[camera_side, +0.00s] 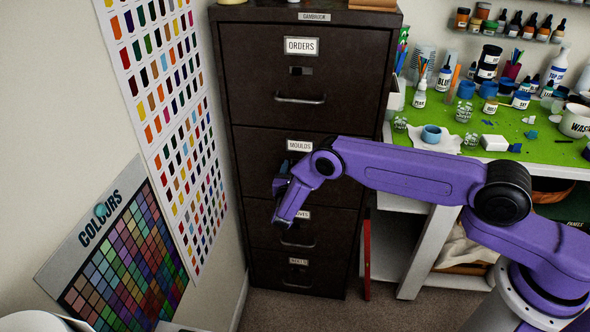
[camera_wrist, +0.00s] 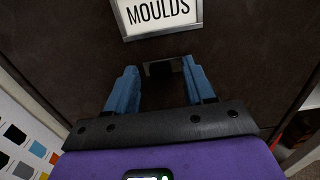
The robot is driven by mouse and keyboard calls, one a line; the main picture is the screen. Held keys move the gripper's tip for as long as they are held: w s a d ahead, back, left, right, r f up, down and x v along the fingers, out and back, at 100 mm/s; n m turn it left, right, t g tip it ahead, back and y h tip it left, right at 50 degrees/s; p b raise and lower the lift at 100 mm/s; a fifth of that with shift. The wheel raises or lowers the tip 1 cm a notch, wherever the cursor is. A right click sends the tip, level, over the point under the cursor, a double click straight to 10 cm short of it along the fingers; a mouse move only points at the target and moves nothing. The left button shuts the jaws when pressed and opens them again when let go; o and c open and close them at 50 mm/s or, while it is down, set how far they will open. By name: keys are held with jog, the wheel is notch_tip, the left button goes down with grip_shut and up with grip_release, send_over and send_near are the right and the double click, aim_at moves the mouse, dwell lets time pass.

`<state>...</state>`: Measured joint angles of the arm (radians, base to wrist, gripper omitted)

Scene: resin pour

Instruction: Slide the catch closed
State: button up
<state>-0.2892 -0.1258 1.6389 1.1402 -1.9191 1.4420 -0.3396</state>
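In the wrist view, the catch (camera_wrist: 162,69) is a small dark fitting with a lighter left part, below the MOULDS label (camera_wrist: 160,12) on the dark cabinet drawer. My gripper (camera_wrist: 158,73) has its two blue fingers spread apart, one to each side of the catch, with nothing held between them. Whether the fingers touch the drawer face or the catch cannot be told. In the side view, my gripper (camera_side: 280,183) is at the MOULDS drawer of the filing cabinet (camera_side: 240,100); the arm hides that catch.
The ORDERS drawer above has a similar catch (camera_side: 301,71) and a bar handle (camera_side: 300,99). A colour chart board (camera_side: 120,250) leans at the left wall. A green-topped bench (camera_side: 475,115) with bottles and cups stands to the right of the cabinet.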

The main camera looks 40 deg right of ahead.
grip_shut()
jog(key=shift+s+d, duration=0.85)
jog(key=shift+o, duration=0.3)
grip_release()
jog(key=shift+a, duration=0.1)
jog(key=shift+s+a, duration=0.15)
jog(key=v, duration=1.7)
jog(key=shift+r, duration=0.1)
